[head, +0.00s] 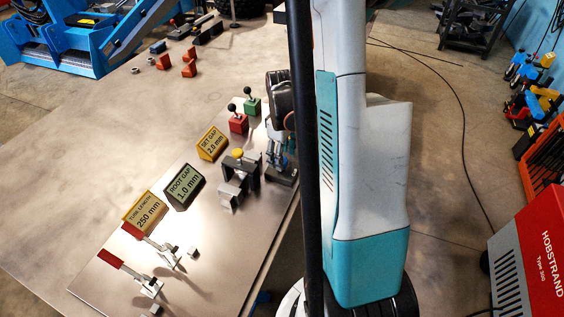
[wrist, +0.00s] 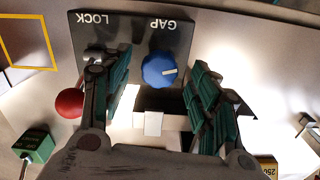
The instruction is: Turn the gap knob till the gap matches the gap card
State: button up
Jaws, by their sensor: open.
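The blue gap knob (wrist: 158,70) with a white pointer mark sits on a dark panel (wrist: 132,30) lettered GAP and LOCK, upside down in the wrist view. My gripper (wrist: 157,80) is open, one finger on each side of the knob, with clear space between. The left finger partly covers the LOCK side. In the head view my gripper (head: 277,150) is partly hidden beside my arm, and I cannot make out the knob there. The yellow gap card (head: 212,144) reads SET GAP 2.0 mm. The display (head: 184,188) reads ROOT GAP 1.0 mm.
A yellow card (head: 147,211) reads TUBE LENGTH 250 mm. Red-handled clamps (head: 112,259) stand at the near end. Red (head: 238,123) and green (head: 251,106) lever blocks stand beyond the gap card. Grey clamp blocks (head: 234,186) lie near my gripper. The table's left side is clear.

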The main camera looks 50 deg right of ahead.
jog(key=shift+f, duration=0.95)
jog(key=c, duration=1.1)
jog(key=shift+o, duration=0.2)
jog(key=shift+m, duration=0.4)
jog(key=m+b, duration=0.1)
jog(key=m, duration=0.1)
jog(key=shift+m, duration=0.4)
jog(key=m, duration=0.3)
jog(key=shift+a+m, duration=0.1)
jog(key=shift+m, duration=0.2)
jog(key=m, duration=0.6)
jog(key=shift+a+m+b, duration=0.1)
jog(key=shift+m+b, duration=0.25)
jog(key=shift+m, duration=0.05)
jog(key=shift+w, duration=0.1)
